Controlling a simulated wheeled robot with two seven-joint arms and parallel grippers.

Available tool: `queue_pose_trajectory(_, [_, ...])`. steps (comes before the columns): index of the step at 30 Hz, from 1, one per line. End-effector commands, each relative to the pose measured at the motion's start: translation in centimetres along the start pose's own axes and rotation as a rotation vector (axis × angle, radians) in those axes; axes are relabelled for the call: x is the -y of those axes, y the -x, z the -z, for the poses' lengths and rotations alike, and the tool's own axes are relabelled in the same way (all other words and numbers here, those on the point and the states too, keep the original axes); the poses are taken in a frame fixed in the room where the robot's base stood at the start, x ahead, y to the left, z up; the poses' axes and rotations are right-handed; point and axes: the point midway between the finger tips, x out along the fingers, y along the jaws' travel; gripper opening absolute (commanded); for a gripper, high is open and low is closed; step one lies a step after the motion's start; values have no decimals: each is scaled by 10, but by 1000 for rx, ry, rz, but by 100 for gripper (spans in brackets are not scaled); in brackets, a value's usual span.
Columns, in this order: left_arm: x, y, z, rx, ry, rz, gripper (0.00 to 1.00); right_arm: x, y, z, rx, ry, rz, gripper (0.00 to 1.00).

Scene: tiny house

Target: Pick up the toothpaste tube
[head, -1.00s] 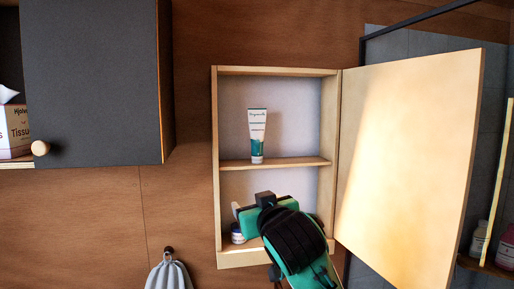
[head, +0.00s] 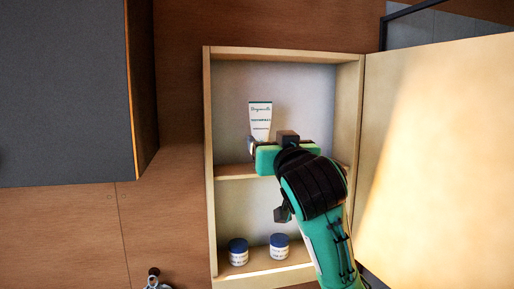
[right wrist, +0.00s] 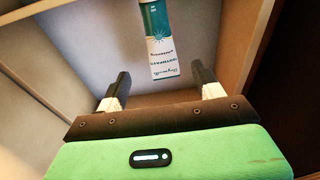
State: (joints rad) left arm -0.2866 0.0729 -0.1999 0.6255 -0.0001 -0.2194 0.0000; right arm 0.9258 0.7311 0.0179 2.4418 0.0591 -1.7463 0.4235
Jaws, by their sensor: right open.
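The toothpaste tube (head: 260,119), white with a green band, stands upright on the upper shelf of the open wall cabinet (head: 209,150). Its lower part is hidden behind my right gripper (head: 267,142) in the head view. In the right wrist view the tube (right wrist: 162,45) appears upside down, beyond and between the two fingers of my right gripper (right wrist: 162,88). The fingers are spread wide and hold nothing; the tube seems to be ahead of the fingertips, not touched.
Two small white jars with blue lids, one at left (head: 238,251) and one at right (head: 279,246), stand on the cabinet's bottom. The open cabinet door (head: 440,150) is on the right, a dark cupboard (head: 65,95) on the left. The upper shelf has free room beside the tube.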

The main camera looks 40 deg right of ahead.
Motion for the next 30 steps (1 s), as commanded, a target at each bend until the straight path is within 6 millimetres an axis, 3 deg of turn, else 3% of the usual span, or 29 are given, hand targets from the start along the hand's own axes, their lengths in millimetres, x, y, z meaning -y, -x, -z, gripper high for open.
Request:
queue_pose_trajectory(6, [5, 22, -24, 33, -4, 5, 0, 0, -46, 2, 7, 2, -2, 70])
queue_pose_trajectory(10, [7, 30, -31, 44, -5, 7, 0, 0, -65, 2, 4, 2, -2, 70])
queue_pose_trajectory(17, [7, 35, -16, 25, -4, 7, 0, 0, -78, 1, 2, 2, -1, 70])
queue_pose_trajectory(22, [4, 53, 1, 5, -2, 3, 0, 2, -96, 2, 4, 3, 0, 70])
queue_pose_trajectory(30, [2, 70, -6, 17, -2, 1, 0, 3, -123, -2, 3, 2, 0, 70])
